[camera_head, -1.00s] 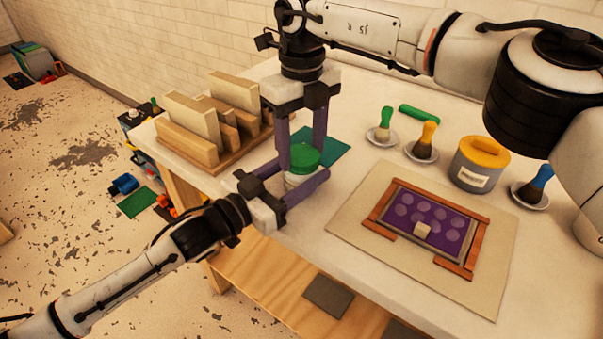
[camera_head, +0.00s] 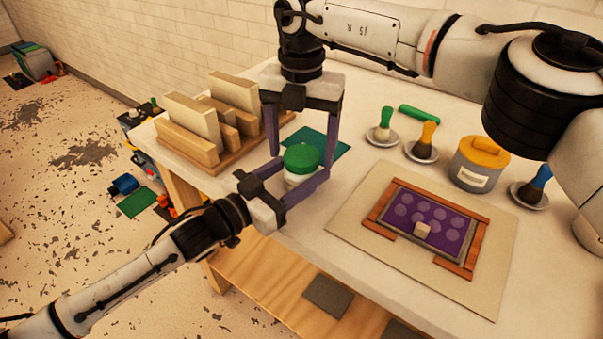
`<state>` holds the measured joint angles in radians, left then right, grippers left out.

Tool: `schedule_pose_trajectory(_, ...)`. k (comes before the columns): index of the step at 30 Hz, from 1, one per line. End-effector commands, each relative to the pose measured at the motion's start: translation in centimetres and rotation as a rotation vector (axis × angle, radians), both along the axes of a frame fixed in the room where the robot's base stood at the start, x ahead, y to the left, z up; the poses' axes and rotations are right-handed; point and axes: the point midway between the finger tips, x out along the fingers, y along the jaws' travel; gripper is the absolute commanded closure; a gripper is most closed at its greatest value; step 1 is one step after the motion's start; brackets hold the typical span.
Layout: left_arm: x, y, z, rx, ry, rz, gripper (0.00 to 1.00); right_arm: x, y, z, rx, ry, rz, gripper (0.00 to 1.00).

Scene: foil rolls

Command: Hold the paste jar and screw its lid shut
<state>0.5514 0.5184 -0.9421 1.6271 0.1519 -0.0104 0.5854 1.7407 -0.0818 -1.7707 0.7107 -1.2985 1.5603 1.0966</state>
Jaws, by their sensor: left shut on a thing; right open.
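The paste jar (camera_head: 292,181) is a small white jar standing on the table near its left front edge. Its green lid (camera_head: 302,157) sits on top of it; whether it is fully tight I cannot tell. My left gripper (camera_head: 298,183) comes in from the left and is shut on the jar's body, one finger on each side. My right gripper (camera_head: 303,150) points down from above. Its fingers are spread wide to either side of the lid, apart from it. Part of the jar is hidden by the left gripper's near finger.
A wooden rack (camera_head: 245,146) with upright blocks stands behind left. A green mat (camera_head: 325,144) lies behind the jar. To the right are a board (camera_head: 480,292) with a purple stencil frame (camera_head: 425,223), a grey tub (camera_head: 472,170) with a yellow top, and brushes on saucers (camera_head: 421,154).

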Motion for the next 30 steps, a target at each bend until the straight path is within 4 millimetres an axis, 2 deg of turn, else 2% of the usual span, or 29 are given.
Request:
schedule_pose_trajectory(4,0.0,0.1,-0.1,0.003,0.001,0.002,1.0,0.1,0.0,0.6,0.0,-0.002,0.0,0.26)
schedule_pose_trajectory(8,0.0,0.1,-0.1,0.003,0.001,0.001,1.0,0.1,0.0,2.6,0.001,-0.004,-0.001,0.26)
schedule_pose_trajectory(18,0.0,0.1,-0.1,0.002,0.001,0.001,1.0,0.0,0.1,10.0,0.002,-0.003,-0.001,0.26)
schedule_pose_trajectory(24,0.0,0.0,-0.1,0.002,0.001,0.001,1.0,0.0,0.0,11.6,0.001,-0.001,-0.002,0.26)
schedule_pose_trajectory(30,0.0,0.0,-0.1,0.002,0.001,0.001,1.0,-0.1,0.0,12.0,0.0,0.0,0.0,0.26)
